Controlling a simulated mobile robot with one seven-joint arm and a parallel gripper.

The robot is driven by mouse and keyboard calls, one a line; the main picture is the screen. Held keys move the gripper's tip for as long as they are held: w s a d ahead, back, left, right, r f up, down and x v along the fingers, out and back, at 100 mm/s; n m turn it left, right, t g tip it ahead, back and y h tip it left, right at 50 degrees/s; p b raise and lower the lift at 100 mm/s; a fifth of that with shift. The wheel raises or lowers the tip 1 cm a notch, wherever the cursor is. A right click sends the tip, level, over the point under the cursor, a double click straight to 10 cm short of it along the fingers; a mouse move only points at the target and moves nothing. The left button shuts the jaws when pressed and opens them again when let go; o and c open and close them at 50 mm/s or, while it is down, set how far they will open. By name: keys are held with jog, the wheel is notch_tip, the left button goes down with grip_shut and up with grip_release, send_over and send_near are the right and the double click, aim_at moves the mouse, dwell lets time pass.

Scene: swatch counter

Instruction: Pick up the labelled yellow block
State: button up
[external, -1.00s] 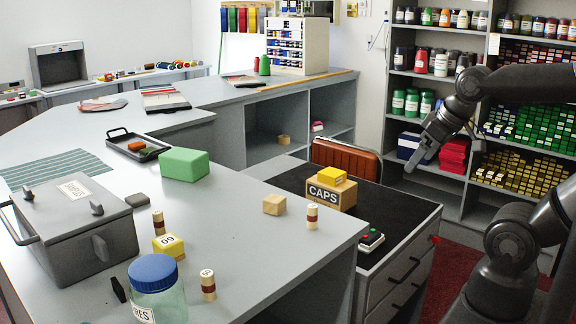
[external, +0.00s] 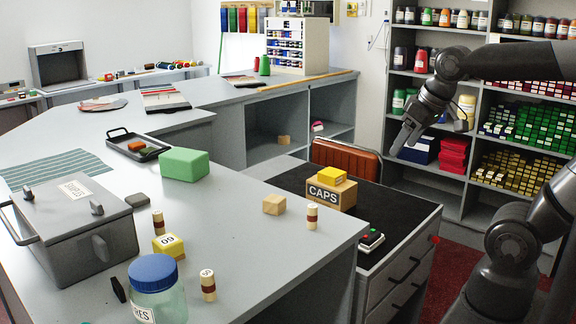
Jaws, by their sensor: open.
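A yellow block (external: 168,246) with a dark number on a white label sits on the grey counter, near the front left. It stands between a small striped cylinder behind it and a blue-lidded jar in front. Another yellow block (external: 332,174), with no label that I can see, lies on top of a wooden box marked CAPS (external: 331,196) on the black-topped drawer unit. My gripper (external: 403,147) is open and empty, in the air at the right, above and beyond the CAPS box. It is far from the labelled block.
The blue-lidded jar (external: 157,291), striped cylinders (external: 208,286) and a grey lidded box (external: 75,228) crowd the labelled block. A green block (external: 184,165), a wooden cube (external: 274,204) and a black tray (external: 137,145) are farther off. The counter's middle is mostly clear.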

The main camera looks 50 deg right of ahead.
jog(key=w+a+r+g, duration=0.2)
jog(key=w+a+r, duration=0.4)
jog(key=w+a, duration=0.5)
jog(key=g, duration=0.3)
send_over(167, 240)
notch_tip(167, 240, down, 12)
jog(key=shift+m, duration=0.3)
jog(key=f, duration=0.5)
jog(key=shift+s+d+f, duration=0.2)
jog(key=shift+s+d, duration=0.05)
jog(key=f, duration=0.5)
jog(key=shift+w+a, duration=0.25)
jog(key=shift+w, duration=0.05)
jog(key=shift+c, duration=0.3)
jog(key=c, duration=1)
